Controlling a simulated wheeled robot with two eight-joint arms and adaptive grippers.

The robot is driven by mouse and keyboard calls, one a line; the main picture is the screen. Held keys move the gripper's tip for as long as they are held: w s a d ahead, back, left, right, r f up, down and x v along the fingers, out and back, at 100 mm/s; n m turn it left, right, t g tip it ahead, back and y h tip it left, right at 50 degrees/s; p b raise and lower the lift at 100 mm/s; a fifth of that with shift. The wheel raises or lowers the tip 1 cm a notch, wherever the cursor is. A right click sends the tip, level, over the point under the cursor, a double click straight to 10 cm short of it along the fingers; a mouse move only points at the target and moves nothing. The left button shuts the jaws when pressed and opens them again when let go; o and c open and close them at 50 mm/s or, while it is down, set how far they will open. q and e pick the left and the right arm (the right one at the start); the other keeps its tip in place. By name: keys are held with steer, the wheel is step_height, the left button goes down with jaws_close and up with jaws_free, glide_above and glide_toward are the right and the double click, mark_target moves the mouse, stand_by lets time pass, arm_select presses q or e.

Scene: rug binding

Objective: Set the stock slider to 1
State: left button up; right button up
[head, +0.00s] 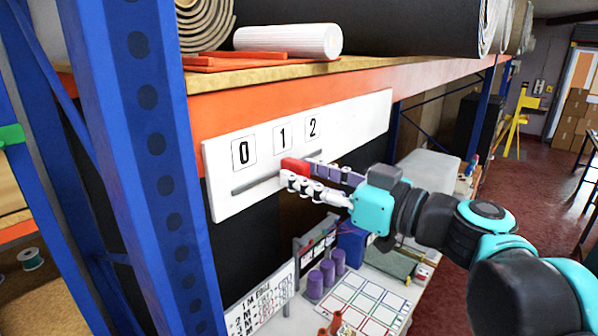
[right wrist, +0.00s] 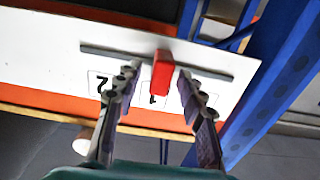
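The white panel (head: 350,128) on the shelf's orange beam carries number cards 0 (head: 243,152), 1 (head: 282,138) and 2 (head: 312,128) above a grey slot (head: 255,184). The red slider (head: 294,166) sits in the slot roughly below card 1. In the right wrist view the slider (right wrist: 162,72) stands close to card 1 (right wrist: 153,99). My right gripper (head: 318,180) is open, with one finger on each side of the slider. A gap shows on the card 2 side; the other finger is very close, and contact is unclear. My left gripper is out of view.
A blue upright (head: 140,150) stands left of the panel. Rolled rugs (head: 290,40) lie on the shelf above. Below are a table with purple cylinders (head: 315,285) and a written board (head: 262,300). The floor on the right is open.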

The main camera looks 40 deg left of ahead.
steer(key=s+d, duration=0.1)
steer(key=d, duration=0.9)
steer(key=shift+d, duration=0.1)
steer(key=d+f+m+t+h+b, duration=0.1)
steer(key=d+f+m+h+b, duration=0.4)
steer(key=f, duration=0.9)
steer(key=w+d+f+t+h+b, duration=0.15)
steer(key=d+f+b, duration=0.4)
steer(key=f, duration=0.95)
steer(key=s+d+f+m+t+h+b, duration=0.1)
steer(key=d+f+m+h+b, duration=0.15)
steer(key=f+b, duration=0.85)
steer(key=s+d+f+m+h+b, duration=0.1)
steer(key=d+f+m+h+b, duration=0.2)
steer(key=d+f, duration=0.4)
steer(key=d+f+m+t+h+b, duration=0.1)
steer(key=d+f+m+h+b, duration=0.2)
steer(key=f, duration=1.5)
steer(key=s+d+f+m+t+h+b, duration=0.1)
steer(key=d+f+m+h+b, duration=0.2)
steer(key=d+f+b, duration=0.5)
steer(key=d+f, duration=0.4)
steer(key=shift+s+f, duration=0.3)
steer(key=shift+m+t, duration=0.25)
